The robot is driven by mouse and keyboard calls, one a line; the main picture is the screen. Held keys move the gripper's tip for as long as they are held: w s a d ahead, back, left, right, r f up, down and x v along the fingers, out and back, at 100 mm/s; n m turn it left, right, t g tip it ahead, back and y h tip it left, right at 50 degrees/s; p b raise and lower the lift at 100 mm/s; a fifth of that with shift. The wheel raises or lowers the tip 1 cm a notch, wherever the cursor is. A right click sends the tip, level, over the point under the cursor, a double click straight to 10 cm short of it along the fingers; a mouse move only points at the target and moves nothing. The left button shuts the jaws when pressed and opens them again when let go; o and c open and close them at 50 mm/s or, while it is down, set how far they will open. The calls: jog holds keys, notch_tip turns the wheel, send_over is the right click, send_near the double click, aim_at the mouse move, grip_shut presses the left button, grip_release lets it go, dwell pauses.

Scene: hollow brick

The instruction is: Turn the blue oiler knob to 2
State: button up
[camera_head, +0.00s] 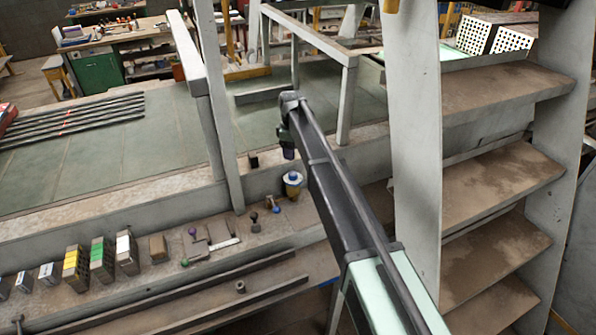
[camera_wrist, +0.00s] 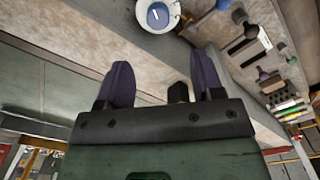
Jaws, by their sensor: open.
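Small levers and ball knobs (camera_head: 193,231) stand left of the oiler, then a row of coloured boxes (camera_head: 103,258). A grey post (camera_head: 225,130) rises left of my arm. A tall stair side panel (camera_head: 412,130) stands to the right. The green floor behind is mostly open.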

aim_at(293, 173)
jog(key=f+b, duration=1)
jog(key=f, duration=0.1)
jog(key=shift+w+d+b, duration=0.1)
jog(key=shift+d+b, duration=0.1)
jog(key=shift+b, duration=0.15)
jog(key=shift+r, duration=0.1)
jog(key=c, duration=0.9)
